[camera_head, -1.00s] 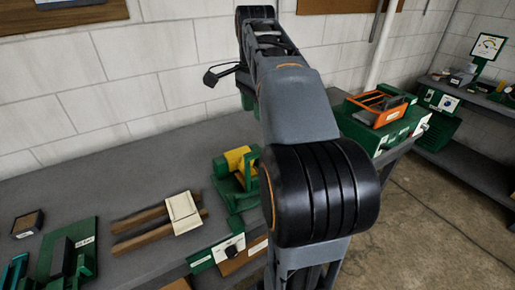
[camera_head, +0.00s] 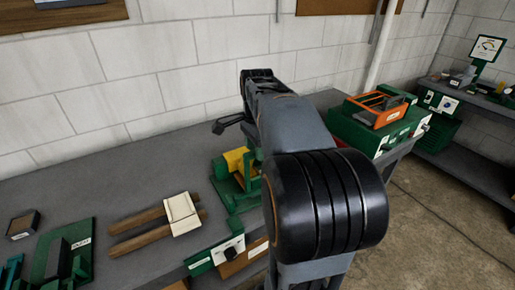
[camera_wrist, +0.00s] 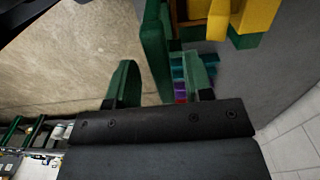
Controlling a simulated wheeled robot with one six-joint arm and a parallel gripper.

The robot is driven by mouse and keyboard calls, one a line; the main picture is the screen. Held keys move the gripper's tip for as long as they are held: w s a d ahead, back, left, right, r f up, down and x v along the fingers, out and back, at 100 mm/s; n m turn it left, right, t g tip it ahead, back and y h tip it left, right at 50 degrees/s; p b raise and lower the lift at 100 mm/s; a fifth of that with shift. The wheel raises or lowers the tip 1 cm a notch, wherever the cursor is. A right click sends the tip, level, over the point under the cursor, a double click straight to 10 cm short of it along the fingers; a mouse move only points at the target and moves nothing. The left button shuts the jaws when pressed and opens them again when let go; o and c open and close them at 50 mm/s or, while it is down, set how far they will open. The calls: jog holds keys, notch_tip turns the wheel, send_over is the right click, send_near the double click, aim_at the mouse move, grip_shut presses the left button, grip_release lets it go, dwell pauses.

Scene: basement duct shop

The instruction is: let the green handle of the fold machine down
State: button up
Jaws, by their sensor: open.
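What looks like the fold machine (camera_head: 222,186) is green with a yellow block (camera_head: 234,160), standing on the grey bench in the head view. My arm covers its right side. In the wrist view its yellow block (camera_wrist: 255,18) shows at the top right, beside a green upright bar (camera_wrist: 154,45) that looks like the handle. My gripper (camera_wrist: 160,72) is open, with green-looking fingers. The bar's near end shows between the two fingers, closer to the right one. I cannot tell how deep it lies between them; no grip shows. My fingers are hidden in the head view.
Wooden strips with a cream block (camera_head: 182,213) lie left of the machine. A green labelled fixture (camera_head: 70,250) stands further left. An orange-topped green unit (camera_head: 378,110) stands at the right. Bare bench lies behind the strips, with the block wall (camera_head: 165,75) behind it.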

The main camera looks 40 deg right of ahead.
jog(key=shift+f, duration=0.15)
grip_shut()
dwell(0.4)
